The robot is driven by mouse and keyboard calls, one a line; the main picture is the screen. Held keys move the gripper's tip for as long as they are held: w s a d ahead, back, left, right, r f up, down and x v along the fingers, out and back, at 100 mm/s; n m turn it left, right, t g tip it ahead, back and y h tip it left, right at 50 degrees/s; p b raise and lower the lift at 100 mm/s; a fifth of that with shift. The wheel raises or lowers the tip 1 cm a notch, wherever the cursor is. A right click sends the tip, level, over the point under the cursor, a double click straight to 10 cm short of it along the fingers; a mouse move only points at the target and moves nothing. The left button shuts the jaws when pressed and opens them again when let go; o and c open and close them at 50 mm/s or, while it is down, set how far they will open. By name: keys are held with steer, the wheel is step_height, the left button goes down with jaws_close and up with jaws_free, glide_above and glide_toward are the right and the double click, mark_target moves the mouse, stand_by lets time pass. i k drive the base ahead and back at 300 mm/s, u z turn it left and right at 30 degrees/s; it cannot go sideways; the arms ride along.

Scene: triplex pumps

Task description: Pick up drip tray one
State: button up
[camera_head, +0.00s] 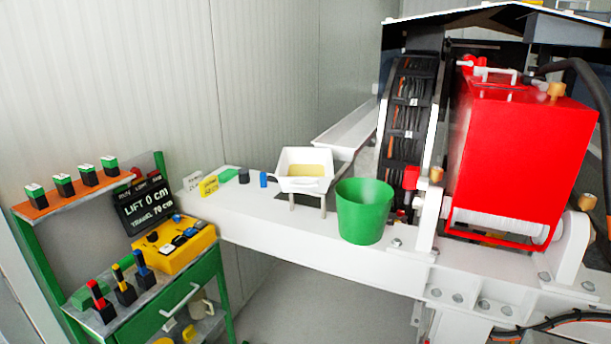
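A white tray (304,157) with sloped sides stands on short legs on the white beam, near the middle of the view. A flat yellowish patch shows inside it. It looks like a drip tray, but I can read no number on it. A longer pale tray or trough (347,132) lies behind it to the right; I cannot tell whether this is also a drip tray. My gripper is not in view, so I cannot tell its place relative to either.
A green bucket (364,212) stands close right of the white tray. A small blue object (264,179) and yellow tag (209,187) are to its left. The red machine (522,150) fills the right. A green cart (195,300) with controls stands lower left.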

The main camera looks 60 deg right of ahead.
mark_target(299, 169)
steer(key=u, duration=1.15)
steer(key=k, duration=1.4)
steer(key=u, duration=0.05)
